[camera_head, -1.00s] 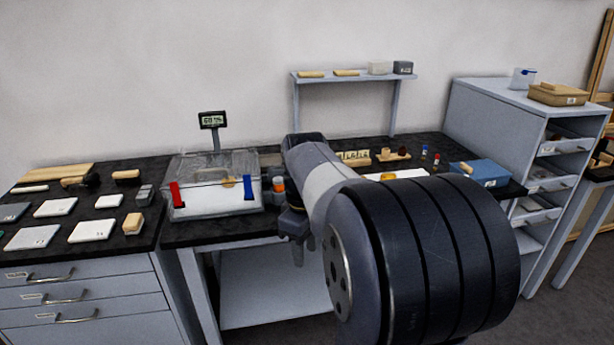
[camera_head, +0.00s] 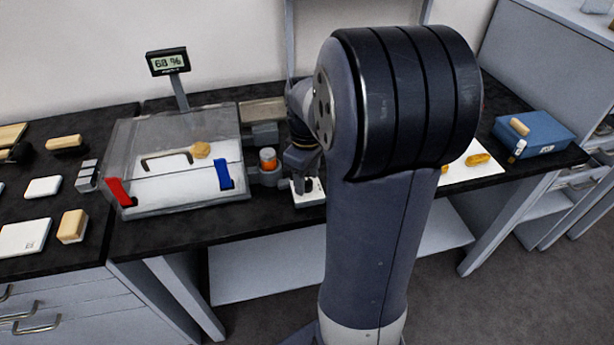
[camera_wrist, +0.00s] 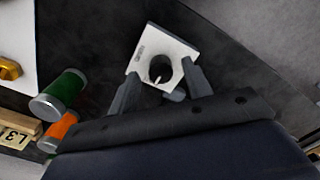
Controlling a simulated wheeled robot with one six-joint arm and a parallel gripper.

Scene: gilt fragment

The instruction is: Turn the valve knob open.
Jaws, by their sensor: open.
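The valve looks like a small white block (camera_wrist: 165,52) with a dark round knob (camera_wrist: 157,70) bearing a pale pointer, in the wrist view. My gripper (camera_wrist: 160,84) is open, with one finger on either side of the knob. I cannot tell whether the fingers touch it. In the head view the white block (camera_head: 309,197) sits near the bench's front edge, right of the clear case. My gripper (camera_head: 303,170) is over it there and hides most of the knob.
A clear-lidded case (camera_head: 180,160) with red and blue clips stands at left, with a display (camera_head: 168,62) reading about 68 % behind it. Green (camera_wrist: 62,90) and orange (camera_wrist: 58,130) cylinders lie left in the wrist view.

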